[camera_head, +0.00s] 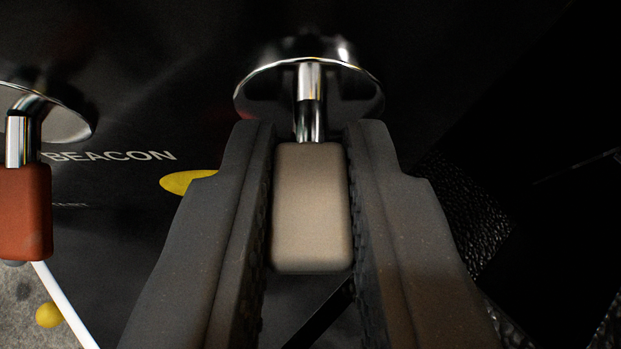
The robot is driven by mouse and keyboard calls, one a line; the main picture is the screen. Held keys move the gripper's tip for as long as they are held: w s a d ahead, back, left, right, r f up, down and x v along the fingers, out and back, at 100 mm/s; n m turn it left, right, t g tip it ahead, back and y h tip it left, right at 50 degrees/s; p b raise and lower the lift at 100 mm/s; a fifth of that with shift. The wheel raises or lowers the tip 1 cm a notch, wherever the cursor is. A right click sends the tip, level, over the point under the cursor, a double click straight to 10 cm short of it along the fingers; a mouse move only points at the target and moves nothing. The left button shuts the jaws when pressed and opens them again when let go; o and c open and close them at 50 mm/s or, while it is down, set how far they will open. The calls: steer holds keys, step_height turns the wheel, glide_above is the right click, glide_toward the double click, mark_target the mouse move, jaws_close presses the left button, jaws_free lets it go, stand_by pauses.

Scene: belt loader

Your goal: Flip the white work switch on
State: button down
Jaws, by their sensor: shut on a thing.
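The white work switch (311,208) has an off-white block handle on a chrome stem, which comes out of a round chrome base on a dark panel. The handle hangs down toward the bottom of the picture from its base. My gripper (311,215) has one dark finger on each side of the handle and is shut on it. The fingers hide the panel beside the handle, so any label for this switch is not visible.
A red-handled switch (25,212) hangs from its own chrome base at the left edge, near the word BEACON on the dark panel (120,225). A yellow oval mark (190,182) shows left of my gripper. A white bar and a yellow ball (49,315) lie at lower left.

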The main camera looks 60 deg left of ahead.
steer(key=shift+r+h+p, duration=0.15)
steer(key=shift+h+p, duration=0.25)
steer(key=shift+p, duration=0.55)
steer(key=c, duration=1.4)
jaws_free()
steer(key=shift+w, duration=0.1)
steer(key=shift+o, duration=0.2)
steer(key=b+v, duration=0.1)
steer(key=v, duration=1.2)
steer(key=shift+d+r, duration=0.2)
steer(key=shift+d, duration=0.1)
